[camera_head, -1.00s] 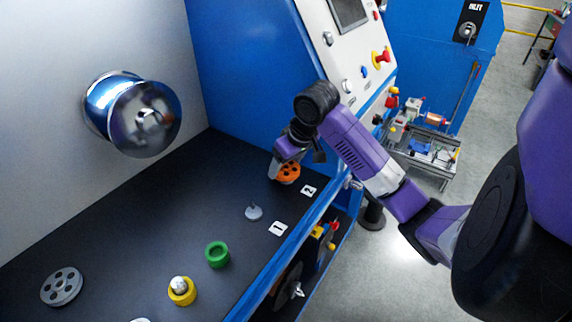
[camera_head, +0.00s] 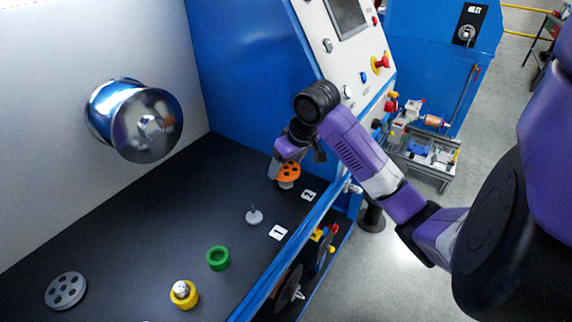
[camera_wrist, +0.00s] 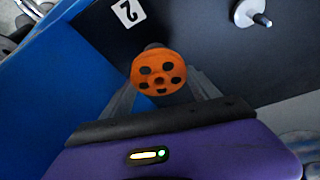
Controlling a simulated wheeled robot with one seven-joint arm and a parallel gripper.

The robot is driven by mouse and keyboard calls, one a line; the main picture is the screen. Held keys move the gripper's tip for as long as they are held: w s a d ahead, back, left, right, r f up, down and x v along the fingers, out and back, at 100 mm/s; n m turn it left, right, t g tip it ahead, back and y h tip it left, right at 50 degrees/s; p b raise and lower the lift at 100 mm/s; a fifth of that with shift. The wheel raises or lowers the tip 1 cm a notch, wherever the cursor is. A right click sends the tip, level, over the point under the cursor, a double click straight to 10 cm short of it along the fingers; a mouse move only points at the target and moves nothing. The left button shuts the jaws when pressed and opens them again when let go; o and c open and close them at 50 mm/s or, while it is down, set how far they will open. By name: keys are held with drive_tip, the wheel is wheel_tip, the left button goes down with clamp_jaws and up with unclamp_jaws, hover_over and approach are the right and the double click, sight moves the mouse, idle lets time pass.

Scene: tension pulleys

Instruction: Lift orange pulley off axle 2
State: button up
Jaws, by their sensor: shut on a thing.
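The orange pulley (camera_head: 289,171) is a round disc with several dark holes. It is near the label 2 (camera_head: 308,196) at the right part of the dark bench. My gripper (camera_head: 280,166) is shut on the pulley, which also fills the middle of the wrist view (camera_wrist: 158,73) between the two fingers (camera_wrist: 163,98). A pale base shows just below the pulley in the head view, likely axle 2 (camera_head: 286,185). Whether the axle's pin is still inside the pulley cannot be told.
Axle 1 (camera_head: 254,216) stands bare near label 1 (camera_head: 278,233). A shiny drum (camera_head: 145,122) sticks out of the wall. The blue panel (camera_head: 250,70) rises behind.

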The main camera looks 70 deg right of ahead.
drive_tip(key=shift+r, duration=0.25)
